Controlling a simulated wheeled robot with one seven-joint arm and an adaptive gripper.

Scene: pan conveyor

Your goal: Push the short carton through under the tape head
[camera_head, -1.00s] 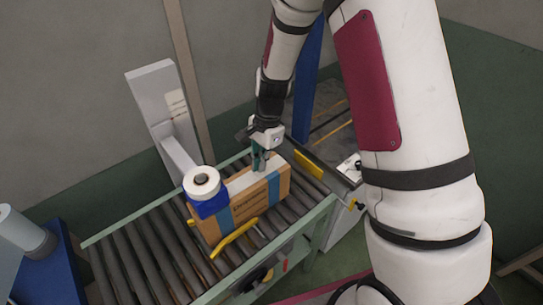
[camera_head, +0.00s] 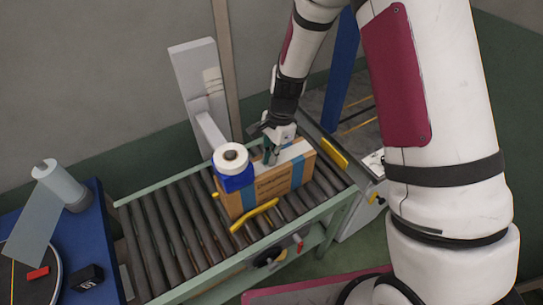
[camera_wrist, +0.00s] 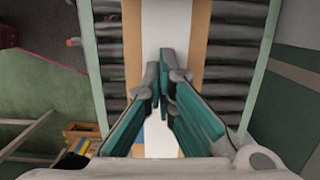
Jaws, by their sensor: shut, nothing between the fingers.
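The brown carton (camera_head: 272,186), with blue bands and a white strip along its top, sits on the roller conveyor (camera_head: 180,228). Its left end is under the tape head (camera_head: 237,180), a blue block with a white tape roll (camera_head: 230,157) on top. My gripper (camera_head: 270,160) is shut and empty, pointing down at the carton's top just right of the tape head. In the wrist view my gripper's teal fingers (camera_wrist: 164,75) are over the white strip of the carton (camera_wrist: 200,20). I cannot tell whether the tips touch it.
A yellow guide bar (camera_head: 254,215) lies along the carton's near side, and another yellow bar (camera_head: 334,153) is further right. A pale column (camera_head: 196,80) carries the tape head's arm. A blue table (camera_head: 95,235) stands at left. The left rollers are clear.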

